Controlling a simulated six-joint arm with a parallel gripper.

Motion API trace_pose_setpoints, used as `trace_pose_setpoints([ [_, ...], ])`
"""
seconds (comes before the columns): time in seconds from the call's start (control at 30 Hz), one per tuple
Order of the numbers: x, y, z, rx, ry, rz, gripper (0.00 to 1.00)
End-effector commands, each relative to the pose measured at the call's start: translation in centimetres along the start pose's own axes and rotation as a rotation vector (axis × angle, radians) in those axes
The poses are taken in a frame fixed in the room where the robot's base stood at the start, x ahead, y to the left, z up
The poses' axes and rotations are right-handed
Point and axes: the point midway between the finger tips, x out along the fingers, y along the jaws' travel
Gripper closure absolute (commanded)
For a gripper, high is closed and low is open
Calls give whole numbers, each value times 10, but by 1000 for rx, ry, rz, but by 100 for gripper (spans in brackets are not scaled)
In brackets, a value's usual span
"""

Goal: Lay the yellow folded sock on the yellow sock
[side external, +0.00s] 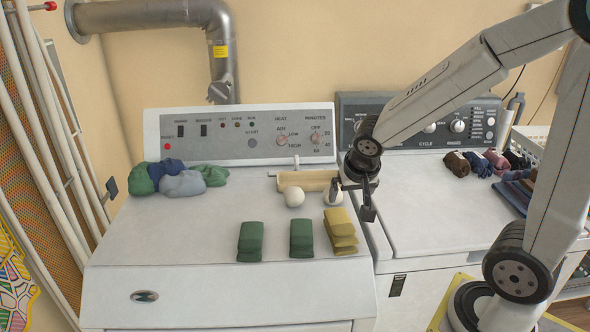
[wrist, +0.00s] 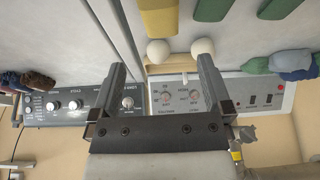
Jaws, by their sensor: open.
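Yellow folded socks (side external: 340,232) lie stacked at the front right of the white dryer top. The pile shows several layers, with its edges roughly lined up, and looks taller than the green piles. It also shows at the top of the wrist view (wrist: 160,18). My gripper (side external: 353,200) is open and empty, behind and a little right of the yellow pile, apart from it. In the wrist view, both fingers (wrist: 160,64) stand wide apart with nothing between them.
Two green folded piles (side external: 251,241) (side external: 301,238) lie left of the yellow one. White balls (side external: 294,198) (side external: 334,192) sit near a wooden piece (side external: 307,181) by the control panel. Crumpled socks (side external: 182,182) lie at back left. Rolled dark socks (side external: 457,165) are on the right machine.

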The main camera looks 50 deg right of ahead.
Motion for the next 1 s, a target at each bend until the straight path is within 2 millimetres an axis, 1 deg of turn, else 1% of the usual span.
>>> trace_pose_setpoints([
  [0.13, -2, 0, 0, -1, 0, 0, 0],
  [0.73, -2, -1, 2, -10, -5, -3, 0],
  [0.87, 0, -4, 9, -55, -21, -14, 0],
  [1.0, 4, -9, 23, -151, -55, -41, 0],
])
